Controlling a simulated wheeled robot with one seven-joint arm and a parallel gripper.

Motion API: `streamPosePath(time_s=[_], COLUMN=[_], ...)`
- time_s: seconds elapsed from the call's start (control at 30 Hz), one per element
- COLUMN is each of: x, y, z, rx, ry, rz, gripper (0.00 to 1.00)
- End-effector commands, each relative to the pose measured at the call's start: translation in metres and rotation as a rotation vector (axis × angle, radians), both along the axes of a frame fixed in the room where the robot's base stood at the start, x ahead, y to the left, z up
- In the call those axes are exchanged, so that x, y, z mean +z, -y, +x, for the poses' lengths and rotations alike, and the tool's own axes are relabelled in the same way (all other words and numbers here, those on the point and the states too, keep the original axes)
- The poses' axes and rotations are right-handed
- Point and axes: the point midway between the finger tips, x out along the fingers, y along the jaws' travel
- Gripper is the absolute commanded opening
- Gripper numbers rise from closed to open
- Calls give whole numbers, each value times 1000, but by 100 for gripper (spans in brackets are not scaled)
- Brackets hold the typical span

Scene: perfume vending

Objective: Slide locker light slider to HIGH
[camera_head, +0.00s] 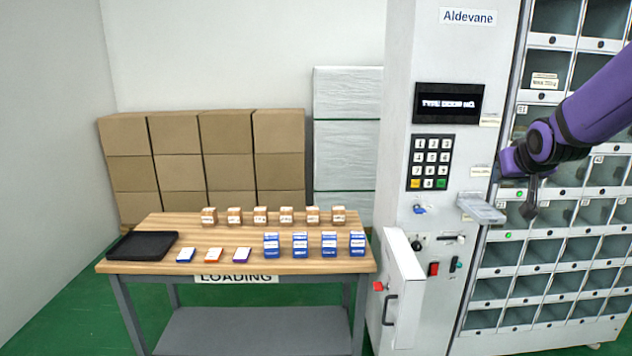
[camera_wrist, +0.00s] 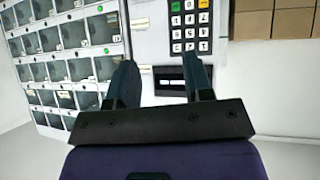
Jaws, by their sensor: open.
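The white vending cabinet (camera_head: 452,75) stands right of centre. Low on its front, a horizontal slot with a dark knob (camera_head: 450,238) looks like a slider; its labels are too small to read. A round black knob (camera_head: 416,245), a red switch (camera_head: 433,269) and a small dark teal switch (camera_head: 456,264) sit around it. My gripper (camera_head: 529,208) hangs in front of the locker grid, right of these controls and apart from them. In the wrist view my gripper (camera_wrist: 158,62) has its two fingers spread with nothing between them. The slider is not recognisable in that view.
A tray ledge (camera_head: 481,209) juts out between the controls and my gripper. The keypad (camera_head: 431,162) and display (camera_head: 449,103) are above. A loading table (camera_head: 190,225) with several boxes is at the left.

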Motion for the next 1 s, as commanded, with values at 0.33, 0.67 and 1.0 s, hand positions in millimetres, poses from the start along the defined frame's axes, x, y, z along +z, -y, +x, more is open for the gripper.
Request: streamPosePath(time_s=[0.33, 0.67, 1.0], x=[36, 36, 22], y=[-57, -99, -119], z=[-124, -249, -326], rx=[29, 86, 134], ry=[-163, -332, -445], rz=[49, 95, 119], gripper=[47, 47, 47])
